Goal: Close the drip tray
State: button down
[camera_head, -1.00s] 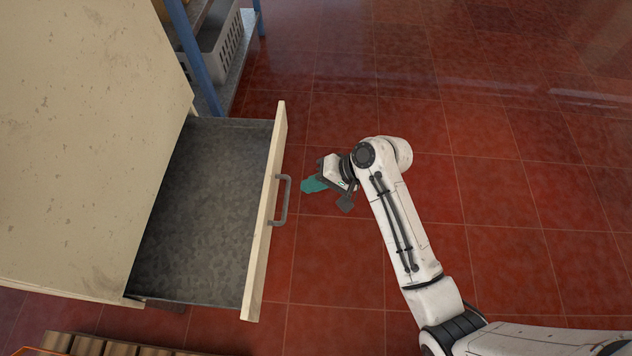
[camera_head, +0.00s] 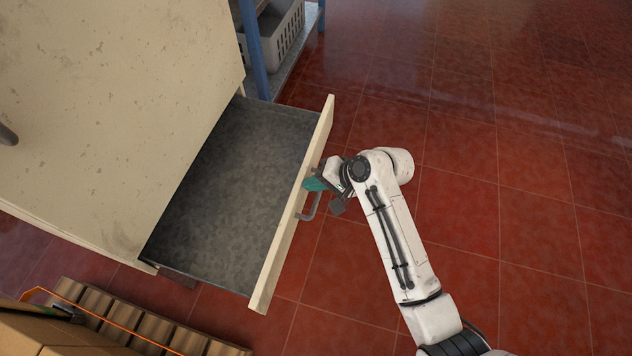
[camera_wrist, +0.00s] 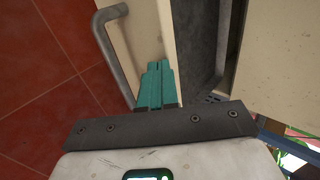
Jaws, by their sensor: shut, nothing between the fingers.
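The drip tray (camera_head: 232,190) is a grey, empty drawer pulled well out of a cream cabinet (camera_head: 110,110). Its cream front panel (camera_head: 268,275) carries a grey bar handle (camera_head: 311,208), which also shows at the upper left of the wrist view (camera_wrist: 112,50). My gripper (camera_head: 312,184) has teal fingers and is at the outer face of the front panel, beside the upper end of the handle. In the wrist view the shut, empty fingers (camera_wrist: 158,85) point at the panel, right of the handle. I cannot tell whether they touch it.
A blue-framed shelf (camera_head: 255,50) with a grey basket (camera_head: 278,32) stands behind the cabinet. A wooden pallet (camera_head: 150,320) and a cardboard box (camera_head: 50,335) are at the lower left. The red tiled floor is clear to the right.

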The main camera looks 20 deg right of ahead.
jog(key=shift+a, duration=0.1)
jog(key=w+a+b, duration=0.1)
jog(key=w+a, duration=0.6)
jog(key=a, duration=0.3)
jog(key=w+a+b, duration=0.1)
jog(key=w+a, duration=0.6)
jog(key=a, duration=0.3)
jog(key=shift+w+b, duration=0.25)
jog(key=shift+b, duration=0.1)
jog(key=shift+d, duration=0.15)
